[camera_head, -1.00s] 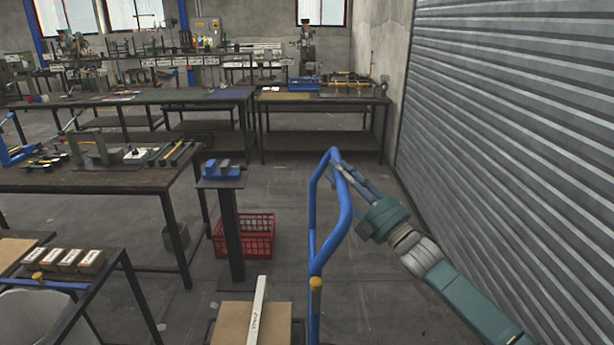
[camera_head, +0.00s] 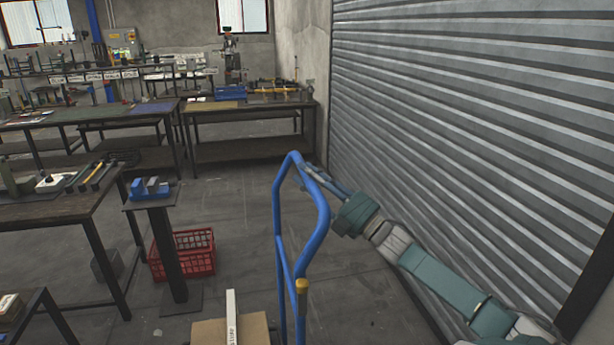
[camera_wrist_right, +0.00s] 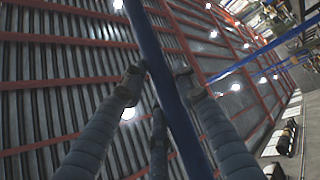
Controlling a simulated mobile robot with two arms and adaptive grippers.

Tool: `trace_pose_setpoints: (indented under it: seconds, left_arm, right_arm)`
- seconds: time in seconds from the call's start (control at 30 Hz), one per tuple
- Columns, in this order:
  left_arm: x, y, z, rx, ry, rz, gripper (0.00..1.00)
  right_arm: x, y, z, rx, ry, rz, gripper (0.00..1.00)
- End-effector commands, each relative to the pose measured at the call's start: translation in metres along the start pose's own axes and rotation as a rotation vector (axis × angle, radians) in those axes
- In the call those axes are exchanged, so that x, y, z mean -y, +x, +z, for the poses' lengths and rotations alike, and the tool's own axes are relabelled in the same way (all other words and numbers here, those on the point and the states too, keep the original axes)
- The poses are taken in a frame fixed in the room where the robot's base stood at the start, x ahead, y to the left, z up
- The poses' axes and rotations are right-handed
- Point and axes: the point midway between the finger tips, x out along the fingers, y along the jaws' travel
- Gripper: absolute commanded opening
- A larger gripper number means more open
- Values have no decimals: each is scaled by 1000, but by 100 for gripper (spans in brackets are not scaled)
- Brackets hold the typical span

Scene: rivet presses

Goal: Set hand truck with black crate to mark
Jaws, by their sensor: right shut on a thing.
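The blue tubular handle (camera_head: 317,225) of the hand truck rises upright in the middle of the head view. My right gripper (camera_head: 306,176) is at the upper part of this handle. In the right wrist view my gripper (camera_wrist_right: 158,82) has its fingers on both sides of the blue bar (camera_wrist_right: 168,85), shut on it. A cardboard box (camera_head: 236,331) with a white strip on it sits low beside the handle. The truck's lower part is out of the picture, and I see no black crate or mark. My left gripper is not in view.
A grey roller shutter (camera_head: 450,130) runs along the right. A red crate (camera_head: 183,262) stands on the floor behind a pedestal with a blue vise (camera_head: 149,189). Workbenches stand at left and back (camera_head: 250,108). Floor (camera_head: 240,210) between pedestal and shutter is clear.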

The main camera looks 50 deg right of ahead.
Motion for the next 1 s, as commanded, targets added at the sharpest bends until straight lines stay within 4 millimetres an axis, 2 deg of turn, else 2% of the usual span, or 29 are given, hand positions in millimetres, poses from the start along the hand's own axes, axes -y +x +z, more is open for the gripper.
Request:
trace_pose_setpoints:
  seconds: [0.03,0.07,0.13,0.17,0.43,0.57,1.0]
  left_arm:
    - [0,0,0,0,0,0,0]
    - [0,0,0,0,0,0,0]
    - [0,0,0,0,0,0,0]
    - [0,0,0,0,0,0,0]
    - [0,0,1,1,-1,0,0]
    - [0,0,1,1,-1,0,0]
    - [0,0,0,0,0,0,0]
  right_arm:
    - [2,-1,0,1,6,-3,0]
    - [2,-1,0,1,6,-3,33]
    - [2,-1,0,1,6,-3,47]
    - [2,-1,0,1,5,-3,50]
    - [1,-1,0,0,2,-1,50]
    - [2,-10,1,2,4,-2,50]
    - [2,-96,1,4,4,-3,50]
